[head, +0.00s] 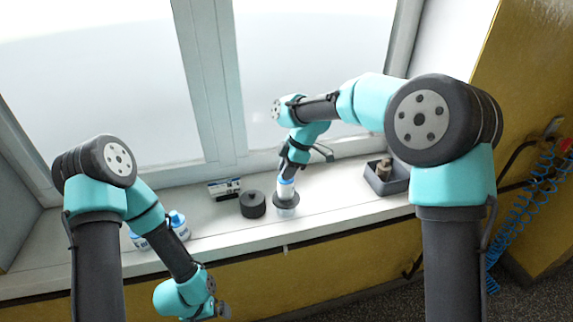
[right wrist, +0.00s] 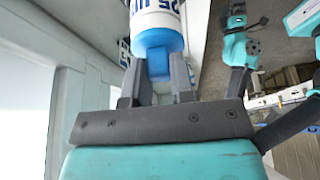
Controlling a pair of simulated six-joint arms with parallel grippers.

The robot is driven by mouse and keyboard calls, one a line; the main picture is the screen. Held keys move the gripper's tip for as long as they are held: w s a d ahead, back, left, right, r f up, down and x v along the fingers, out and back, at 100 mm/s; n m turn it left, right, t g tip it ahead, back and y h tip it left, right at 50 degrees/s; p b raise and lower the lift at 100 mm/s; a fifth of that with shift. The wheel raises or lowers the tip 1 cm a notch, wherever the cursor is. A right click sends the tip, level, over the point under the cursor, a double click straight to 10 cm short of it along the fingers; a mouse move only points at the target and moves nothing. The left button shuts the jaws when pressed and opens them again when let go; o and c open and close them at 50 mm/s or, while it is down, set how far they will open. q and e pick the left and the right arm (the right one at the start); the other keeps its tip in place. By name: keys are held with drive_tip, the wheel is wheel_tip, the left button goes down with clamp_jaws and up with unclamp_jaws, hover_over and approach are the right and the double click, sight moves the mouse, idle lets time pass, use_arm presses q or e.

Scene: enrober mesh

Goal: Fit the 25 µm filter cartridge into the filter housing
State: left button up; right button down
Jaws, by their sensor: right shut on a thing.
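My right gripper (head: 288,177) is shut on the blue end of a white filter cartridge (head: 286,190). In the right wrist view the fingers (right wrist: 157,72) clasp the blue end cap, and the cartridge (right wrist: 158,18) shows part of a "25 µm" print. In the head view the cartridge stands near upright at the dark-rimmed filter housing (head: 286,206) on the sill. I cannot tell whether its lower end is inside the housing or just above it. My left gripper (head: 218,309) hangs in front of the sill, apart from everything; its jaws are too small to read.
A black round cap (head: 253,204) sits left of the housing, with a small labelled box (head: 224,188) behind it. More blue-and-white cartridges (head: 179,223) stand partly behind my left arm. A grey bin (head: 393,182) with a brown item is at the right. The window is close behind.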

drive_tip(key=shift+f+n, duration=0.4)
drive_tip(key=shift+f, duration=0.15)
drive_tip(key=c, duration=0.9)
unclamp_jaws()
drive_tip(key=shift+r, duration=3.5)
drive_tip(key=shift+f, duration=0.1)
